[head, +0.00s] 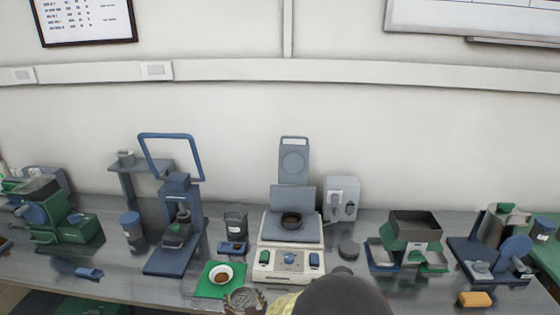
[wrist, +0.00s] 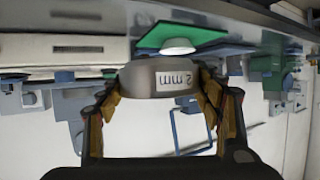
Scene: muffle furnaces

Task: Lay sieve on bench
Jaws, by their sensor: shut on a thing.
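The sieve (wrist: 140,79) is a grey round ring with a white label reading "2 mm" in the wrist view. My gripper (wrist: 163,88) is shut on it, with one brownish finger on each side of its wall. In the head view the sieve (head: 241,297) shows at the bottom edge, held by my gripper (head: 246,302), just in front of the green mat. The grey bench (head: 130,285) lies beyond and around it. The gap between sieve and bench cannot be judged. My arm hides part of the bench front.
A white bowl of brown material (head: 222,274) sits on a green mat (head: 205,291). A cream machine with a raised lid (head: 290,262) stands right of it, and a blue press stand (head: 172,262) left. A blue scoop (head: 89,273) lies farther left. Bare bench shows between scoop and stand.

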